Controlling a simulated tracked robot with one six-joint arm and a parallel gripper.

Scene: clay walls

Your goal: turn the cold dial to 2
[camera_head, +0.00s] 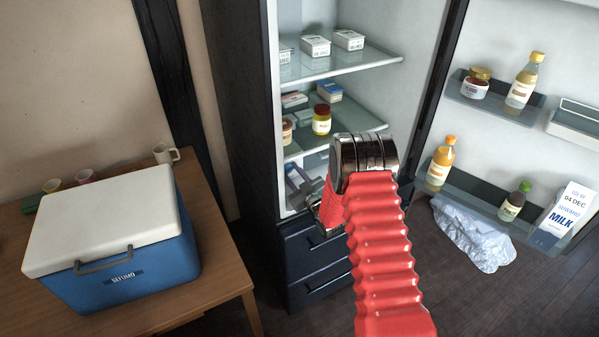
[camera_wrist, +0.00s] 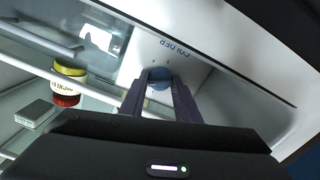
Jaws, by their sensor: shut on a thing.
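The cold dial (camera_wrist: 160,77) is a small blue round knob on a white panel inside the open fridge, in the wrist view. Lettering that looks like "COLDER" and small marks sit on the panel beside it. My gripper (camera_wrist: 160,88) has its two dark fingers on either side of the dial, shut on it. The dial's number and pointer cannot be read.
White tubs (camera_head: 315,45) sit on the upper shelf. The open door holds bottles and a milk carton (camera_head: 567,215). A blue cooler (camera_head: 120,265) stands on the left table.

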